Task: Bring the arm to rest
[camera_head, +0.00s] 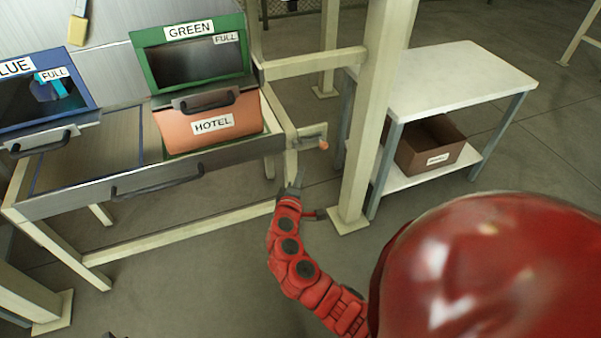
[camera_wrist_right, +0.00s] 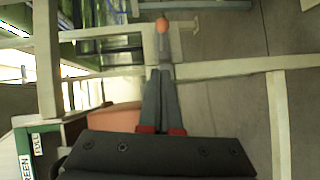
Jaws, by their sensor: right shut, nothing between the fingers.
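My right arm reaches up from the bottom in the head view, with its red links curving toward the table. My right gripper (camera_head: 296,186) is shut and empty, just below the table's right end and left of a cream post. In the right wrist view its two dark fingers (camera_wrist_right: 160,72) lie together, pointing toward a lever with an orange knob (camera_wrist_right: 162,25). That knob also shows in the head view (camera_head: 323,145), above the gripper and apart from it. My left gripper is not in view.
An orange bag labelled HOTEL (camera_head: 238,112) sits below the green frame (camera_head: 150,70) marked FULL. A blue frame (camera_head: 85,85) stands left. The cream post (camera_head: 367,130) rises close to my right arm. A white side table (camera_head: 450,75) holds a brown box (camera_head: 410,150).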

